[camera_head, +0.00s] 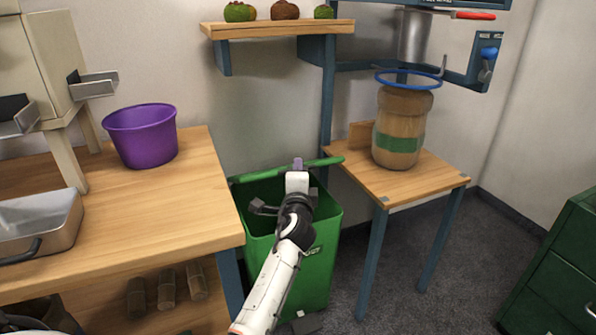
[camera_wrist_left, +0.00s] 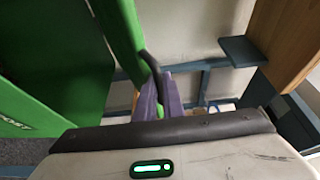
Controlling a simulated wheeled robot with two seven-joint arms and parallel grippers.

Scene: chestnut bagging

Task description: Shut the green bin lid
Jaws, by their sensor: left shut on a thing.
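The green bin (camera_head: 322,262) stands on the floor between the wooden bench and the small table. Its lid (camera_head: 328,161) shows as a narrow green edge at the back of the bin, raised and seen nearly edge-on, and the bin's mouth is open. My left gripper (camera_head: 298,164) reaches over the bin from the front, its purple fingers shut on the lid at its edge. In the left wrist view, the purple fingers (camera_wrist_left: 164,97) meet a dark curved strip beside the green lid edge (camera_wrist_left: 120,35). The exact contact is partly hidden. My right gripper is not in view.
The wooden bench (camera_head: 215,215) with a purple tub (camera_head: 142,136) is close on the left. The small table (camera_head: 430,181) with a brown sack (camera_head: 400,125) is on the right. A wooden shelf (camera_head: 270,29) hangs above the bin, and green drawers (camera_head: 560,285) stand far right.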

